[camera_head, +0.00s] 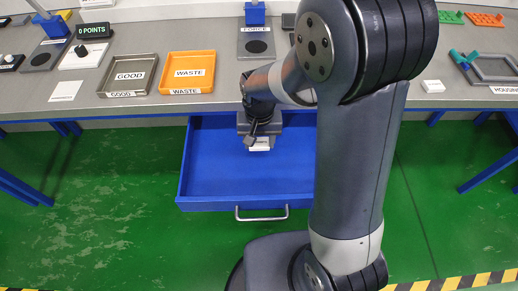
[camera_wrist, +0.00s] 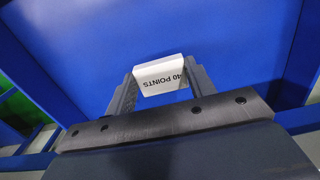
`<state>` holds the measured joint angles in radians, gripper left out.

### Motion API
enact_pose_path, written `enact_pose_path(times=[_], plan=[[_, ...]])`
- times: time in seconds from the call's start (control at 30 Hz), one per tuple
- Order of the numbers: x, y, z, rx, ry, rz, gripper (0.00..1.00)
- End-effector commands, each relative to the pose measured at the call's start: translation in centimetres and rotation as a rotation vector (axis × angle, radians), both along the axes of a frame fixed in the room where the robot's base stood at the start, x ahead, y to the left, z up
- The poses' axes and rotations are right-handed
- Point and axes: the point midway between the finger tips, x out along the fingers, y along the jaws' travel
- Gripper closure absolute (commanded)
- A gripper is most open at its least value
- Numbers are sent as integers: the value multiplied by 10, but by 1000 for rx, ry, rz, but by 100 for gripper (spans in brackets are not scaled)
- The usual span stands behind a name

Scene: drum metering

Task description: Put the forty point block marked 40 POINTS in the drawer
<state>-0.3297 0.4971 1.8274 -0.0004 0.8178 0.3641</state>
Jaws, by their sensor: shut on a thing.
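The block marked 40 POINTS (camera_wrist: 162,84) is white with black lettering and sits between the fingers of my gripper (camera_wrist: 163,88), which are shut on it. In the head view the white block (camera_head: 259,144) shows at the end of my gripper (camera_head: 259,140), over the back part of the open blue drawer (camera_head: 205,202). The drawer floor (camera_wrist: 190,30) fills the background of the wrist view. The height of the block above the drawer floor is hard to tell.
The drawer handle (camera_head: 262,216) is at the front. Above the drawer, the grey bench (camera_head: 240,90) holds a GOOD tray (camera_head: 130,75), an orange WASTE tray (camera_head: 188,72) and a 0 POINTS display (camera_head: 93,31). My arm hides the drawer's right side.

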Motion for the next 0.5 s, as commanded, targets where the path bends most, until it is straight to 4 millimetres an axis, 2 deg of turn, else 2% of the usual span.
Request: enact_pose_path(times=[0.03, 0.27, 0.4, 0.5], plan=[[-1, 0, -9, -1, 3, 0, 74], [0, 0, -27, 0, 1, 0, 74], [0, -1, -48, -1, 3, 0, 74], [0, 0, -56, 0, 0, 0, 74]])
